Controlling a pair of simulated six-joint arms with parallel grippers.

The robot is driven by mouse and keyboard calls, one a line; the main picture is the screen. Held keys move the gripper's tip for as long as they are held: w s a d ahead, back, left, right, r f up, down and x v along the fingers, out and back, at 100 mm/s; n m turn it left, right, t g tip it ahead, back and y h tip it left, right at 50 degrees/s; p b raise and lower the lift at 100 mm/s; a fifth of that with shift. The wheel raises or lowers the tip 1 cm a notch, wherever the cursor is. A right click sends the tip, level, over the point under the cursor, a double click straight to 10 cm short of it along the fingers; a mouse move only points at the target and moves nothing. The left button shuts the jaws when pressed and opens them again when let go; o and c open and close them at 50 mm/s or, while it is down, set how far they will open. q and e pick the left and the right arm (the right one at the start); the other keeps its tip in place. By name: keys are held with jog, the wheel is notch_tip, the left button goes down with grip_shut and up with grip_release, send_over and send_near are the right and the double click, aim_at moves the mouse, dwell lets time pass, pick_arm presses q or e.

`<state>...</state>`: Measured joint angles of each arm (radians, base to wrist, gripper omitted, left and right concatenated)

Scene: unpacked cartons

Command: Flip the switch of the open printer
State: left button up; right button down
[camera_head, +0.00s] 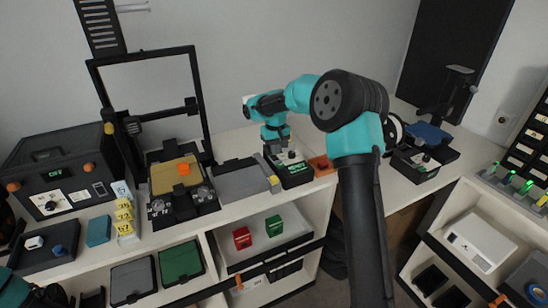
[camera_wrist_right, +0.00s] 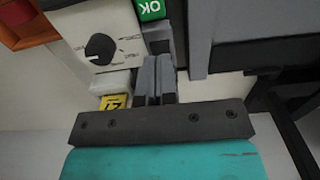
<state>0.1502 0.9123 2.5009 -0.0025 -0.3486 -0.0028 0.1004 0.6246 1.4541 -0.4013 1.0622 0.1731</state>
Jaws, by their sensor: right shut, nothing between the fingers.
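The open printer (camera_head: 202,98) is a black upright frame at the centre left of the counter. Its bed (camera_head: 174,176) carries a small orange print (camera_head: 183,169). I cannot make out its switch. My right gripper (camera_head: 281,150) is right of the printer, low over a small dark device (camera_head: 296,178) with a green label. In the right wrist view, my right gripper (camera_wrist_right: 155,78) is shut and empty beside a pale panel (camera_wrist_right: 105,30) with a black knob (camera_wrist_right: 101,48) and a green OK label (camera_wrist_right: 151,9). My left gripper (camera_head: 62,293) shows partly at the lower left; its fingers are unclear.
A boxed black machine (camera_head: 62,172) stands left of the printer. A grey flat box (camera_head: 240,180) lies between the printer and the small device. Yellow tags (camera_head: 124,215) stand in front left. An orange tray (camera_head: 321,165) is right of the device. Shelves hold red and green boxes below.

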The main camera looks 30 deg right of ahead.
aim_at(276, 158)
jog(key=shift+f, duration=1.35)
dwell(1.2)
jog(key=shift+r, duration=0.15)
jog(key=shift+r, duration=3.4)
jog(key=shift+s, duration=0.1)
